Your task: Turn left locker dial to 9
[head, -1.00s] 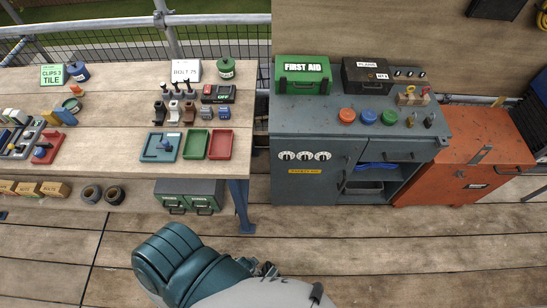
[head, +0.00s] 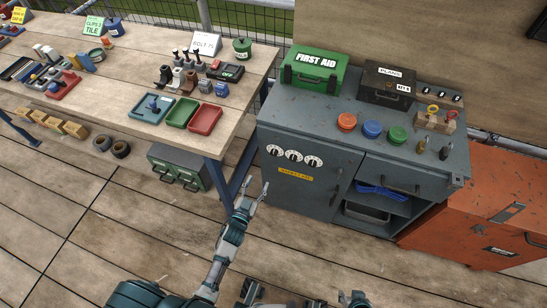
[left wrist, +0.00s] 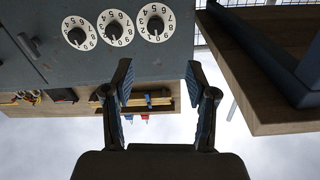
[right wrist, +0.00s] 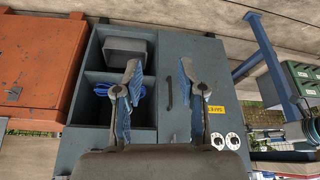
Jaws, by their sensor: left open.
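Three white dials with black knobs sit in a row on the grey locker front. The left dial (head: 273,150) is leftmost in the head view; in the upside-down left wrist view the left dial (left wrist: 156,24) is rightmost and largest. Its exact setting is too small to tell. My left gripper (head: 257,187) is open and empty, below and a little left of the dials, apart from them. Its fingers (left wrist: 158,75) show spread in the left wrist view. My right gripper (right wrist: 157,75) is open and empty in front of the locker; in the head view only parts show at the bottom edge.
The grey locker (head: 330,190) has a yellow label, a drawer and open shelves. A wooden workbench (head: 130,80) with a blue leg stands at left, close to my left gripper. A green box (head: 178,172) sits beneath it. An orange cabinet (head: 470,235) stands at right.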

